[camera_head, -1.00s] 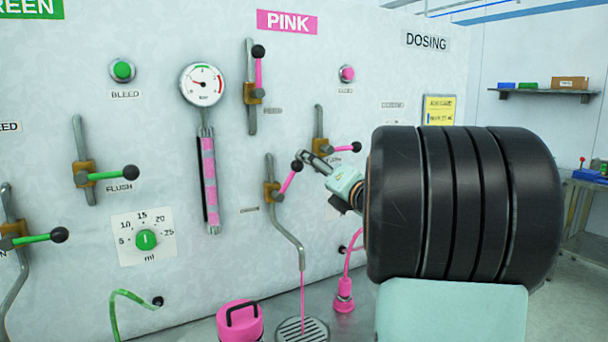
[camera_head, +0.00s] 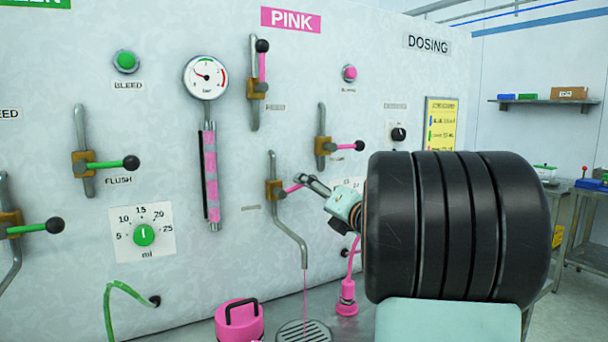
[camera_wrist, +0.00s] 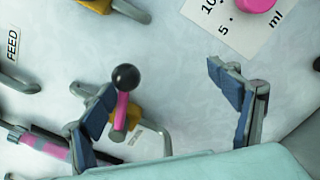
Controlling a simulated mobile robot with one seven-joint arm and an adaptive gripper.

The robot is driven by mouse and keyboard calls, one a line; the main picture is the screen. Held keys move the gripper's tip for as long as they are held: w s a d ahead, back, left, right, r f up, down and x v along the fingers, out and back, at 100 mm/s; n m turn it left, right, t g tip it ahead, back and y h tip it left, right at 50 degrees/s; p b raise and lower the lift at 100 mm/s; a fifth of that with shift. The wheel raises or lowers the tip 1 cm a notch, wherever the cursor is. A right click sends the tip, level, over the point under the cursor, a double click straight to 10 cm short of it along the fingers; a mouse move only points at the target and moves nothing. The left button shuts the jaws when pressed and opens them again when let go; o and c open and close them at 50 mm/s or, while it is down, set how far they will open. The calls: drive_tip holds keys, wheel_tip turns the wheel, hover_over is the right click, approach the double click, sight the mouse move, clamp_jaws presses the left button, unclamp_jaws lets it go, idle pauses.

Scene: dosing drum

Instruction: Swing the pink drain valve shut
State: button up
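The pink drain valve has a brass body (camera_head: 274,190) on a grey pipe that bends down to a spout. Its pink handle (camera_head: 293,189) points right and slightly up; its ball end is hidden by my gripper in the head view. My gripper (camera_head: 315,185) is at the handle's end. In the wrist view its blue-padded fingers (camera_wrist: 170,108) are spread apart. The handle's black ball (camera_wrist: 125,77) shows between them, close to the left finger; contact cannot be told.
Another pink-handled valve (camera_head: 323,145) sits just above right of my gripper. A pink hose connector (camera_head: 347,297) and a pink lidded container (camera_head: 239,320) stand below. The green-handled valves (camera_head: 84,163) are at left. The pink dial (camera_wrist: 259,4) is clear of the fingers.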

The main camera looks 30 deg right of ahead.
drive_tip(key=shift+f, duration=0.35)
drive_tip(key=shift+d+f+b, duration=0.1)
drive_tip(key=shift+f+b, duration=0.35)
drive_tip(key=shift+b, duration=0.3)
drive_tip(key=shift+r, duration=0.1)
drive_tip(key=shift+a+r, duration=0.45)
drive_tip(key=shift+r, duration=0.05)
drive_tip(key=shift+s, duration=0.1)
drive_tip(key=s+b, duration=0.2)
drive_tip(key=s, duration=0.6)
drive_tip(key=shift+s+d, duration=0.15)
drive_tip(key=shift+s, duration=0.25)
